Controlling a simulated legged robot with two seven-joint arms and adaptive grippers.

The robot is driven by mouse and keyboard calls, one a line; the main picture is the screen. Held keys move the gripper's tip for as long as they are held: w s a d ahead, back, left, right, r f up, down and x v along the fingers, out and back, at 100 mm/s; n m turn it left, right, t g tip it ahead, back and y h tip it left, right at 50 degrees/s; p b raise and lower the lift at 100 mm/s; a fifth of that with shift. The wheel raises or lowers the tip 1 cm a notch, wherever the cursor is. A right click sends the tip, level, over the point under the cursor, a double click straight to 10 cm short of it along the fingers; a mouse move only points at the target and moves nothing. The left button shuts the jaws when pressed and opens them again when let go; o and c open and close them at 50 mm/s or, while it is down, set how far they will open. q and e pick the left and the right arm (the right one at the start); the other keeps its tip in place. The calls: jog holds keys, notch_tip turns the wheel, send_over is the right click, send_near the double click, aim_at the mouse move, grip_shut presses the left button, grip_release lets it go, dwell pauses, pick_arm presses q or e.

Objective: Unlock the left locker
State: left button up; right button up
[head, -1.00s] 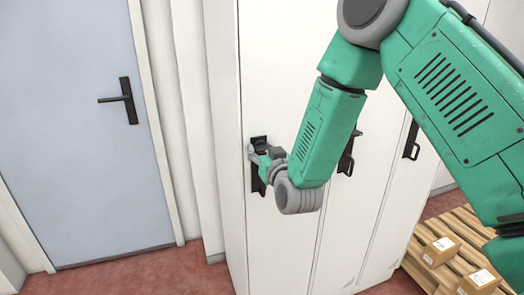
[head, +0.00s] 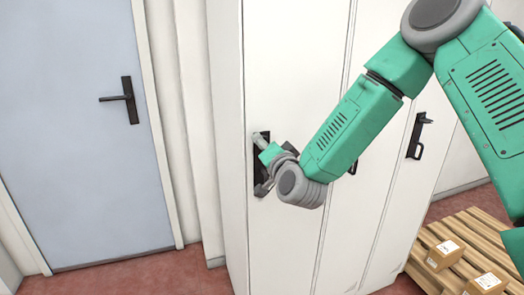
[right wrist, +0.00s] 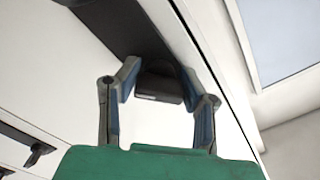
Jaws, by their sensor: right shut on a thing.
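The left locker (head: 292,75) is a tall white door with a black handle plate (head: 257,178) near its left edge. My right gripper (head: 261,163) is at this plate, with its fingers spread above and below each other. In the right wrist view, the black plate (right wrist: 122,27) runs along the door, and a dark latch knob (right wrist: 160,86) sits between my two fingertips. The gripper is shut on this knob. The fingers and wrist hide most of the latch in the head view. My left gripper is not in view.
Other white lockers with black handles (head: 414,140) stand to the right. A blue-grey door (head: 75,180) with a dark lever handle (head: 127,98) is at the left. A wooden pallet (head: 462,232) with cartons (head: 444,254) lies at the lower right. The red floor in front of the door is clear.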

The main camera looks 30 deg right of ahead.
jog(key=m+b, duration=0.1)
jog(key=m, duration=0.1)
jog(key=m+b, duration=0.1)
jog(key=m, duration=0.1)
jog(key=shift+d+r+m, duration=0.1)
jog(key=shift+d+m, duration=0.1)
jog(key=shift+m, duration=0.2)
jog(key=shift+m+b, duration=1.2)
jog(key=shift+m, duration=0.7)
jog(key=o, duration=1.2)
jog(key=shift+s, duration=0.1)
jog(key=shift+d, duration=0.15)
